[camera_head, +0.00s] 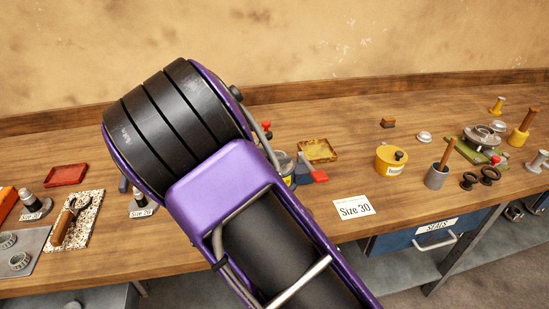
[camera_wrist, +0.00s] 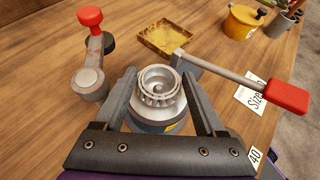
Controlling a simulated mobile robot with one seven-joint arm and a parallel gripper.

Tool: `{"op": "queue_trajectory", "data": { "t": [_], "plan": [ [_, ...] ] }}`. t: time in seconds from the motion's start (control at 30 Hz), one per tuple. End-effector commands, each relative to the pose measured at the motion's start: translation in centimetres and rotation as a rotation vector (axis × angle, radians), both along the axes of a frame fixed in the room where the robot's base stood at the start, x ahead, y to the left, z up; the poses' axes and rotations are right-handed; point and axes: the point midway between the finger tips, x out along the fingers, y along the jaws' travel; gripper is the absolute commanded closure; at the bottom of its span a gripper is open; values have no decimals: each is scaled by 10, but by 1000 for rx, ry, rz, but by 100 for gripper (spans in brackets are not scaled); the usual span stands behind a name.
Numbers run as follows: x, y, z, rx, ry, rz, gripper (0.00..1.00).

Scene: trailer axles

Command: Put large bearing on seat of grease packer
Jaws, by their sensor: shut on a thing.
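In the wrist view, my gripper (camera_wrist: 160,82) is shut on the large bearing (camera_wrist: 158,97), a silver ring with rollers, one finger on each side. The bearing is upright and lined up over the middle of the grease packer (camera_wrist: 150,126), a round grey body with a yellow label. I cannot tell whether the bearing touches the seat, which is hidden beneath it. The packer's red-handled lever (camera_wrist: 240,80) reaches out to the right. In the head view, my arm hides the gripper and bearing; part of the grease packer (camera_head: 286,166) shows beside it.
A red-knobbed crank (camera_wrist: 90,60) stands left of the packer. A yellow grease tray (camera_head: 318,150) lies behind it. A yellow pot (camera_head: 391,160) and a "Size 30" card (camera_head: 354,208) are to the right.

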Motion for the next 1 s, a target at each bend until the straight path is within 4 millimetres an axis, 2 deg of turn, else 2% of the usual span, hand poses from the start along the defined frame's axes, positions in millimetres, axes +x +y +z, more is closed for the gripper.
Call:
{"op": "queue_trajectory", "data": {
  "t": [0.07,0.23,0.27,0.4,0.77,1.0],
  "plan": [
    [0,0,-9,-4,-1,0,100],
    [0,0,-9,0,-1,0,100],
    [0,0,-10,0,0,0,26],
    [0,0,-10,1,-1,0,1],
    [-6,5,-5,3,-1,1,0],
    [-38,29,17,5,-1,3,0]
  ]
}}
